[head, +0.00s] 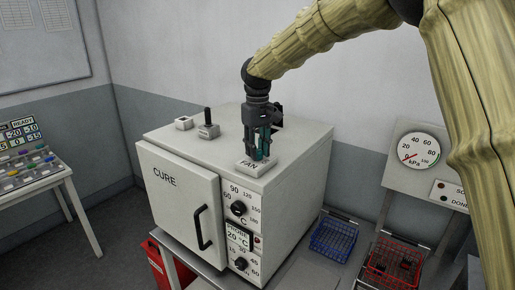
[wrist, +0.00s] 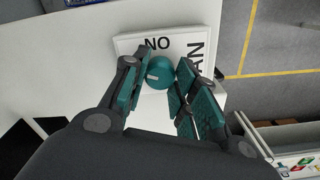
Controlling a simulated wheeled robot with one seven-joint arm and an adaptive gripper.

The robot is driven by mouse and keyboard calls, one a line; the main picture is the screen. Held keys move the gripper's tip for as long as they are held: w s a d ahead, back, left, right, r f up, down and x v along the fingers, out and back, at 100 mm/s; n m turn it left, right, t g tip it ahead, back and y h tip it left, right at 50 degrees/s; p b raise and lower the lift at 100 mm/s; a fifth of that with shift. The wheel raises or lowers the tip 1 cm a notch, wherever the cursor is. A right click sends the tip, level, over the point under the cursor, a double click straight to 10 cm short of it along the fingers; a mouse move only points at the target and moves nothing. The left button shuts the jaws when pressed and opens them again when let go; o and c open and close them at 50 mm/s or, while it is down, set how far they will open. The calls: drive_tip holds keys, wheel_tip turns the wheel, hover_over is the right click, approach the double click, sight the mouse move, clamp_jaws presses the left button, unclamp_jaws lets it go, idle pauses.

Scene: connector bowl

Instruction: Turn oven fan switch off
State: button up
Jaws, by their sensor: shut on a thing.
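The oven (head: 285,195), a white box marked CURE, has a small white FAN plate (head: 254,166) on its top. My gripper (head: 262,150) points down at this plate. In the wrist view, the fan switch (wrist: 159,73) is a round teal knob with a short pale mark, on the plate marked NO (ON seen upside down) and AN. My gripper (wrist: 158,85) has its teal fingers on either side of the knob, shut on it. In the head view the fingers hide the knob.
A black lever on a grey base (head: 208,127) and a small white block (head: 184,123) stand on the oven top, left of my gripper. A blue wire basket (head: 333,240) and a red one (head: 392,262) lie to the right. A gauge (head: 419,150) stands behind them.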

drive_tip(key=shift+f+n, duration=0.15)
drive_tip(key=shift+n, duration=2.15)
drive_tip(key=shift+c, duration=0.2)
drive_tip(key=shift+o, duration=0.2)
drive_tip(key=o, duration=1)
wheel_tip(320, 180, up, 12)
drive_tip(key=shift+r, duration=0.1)
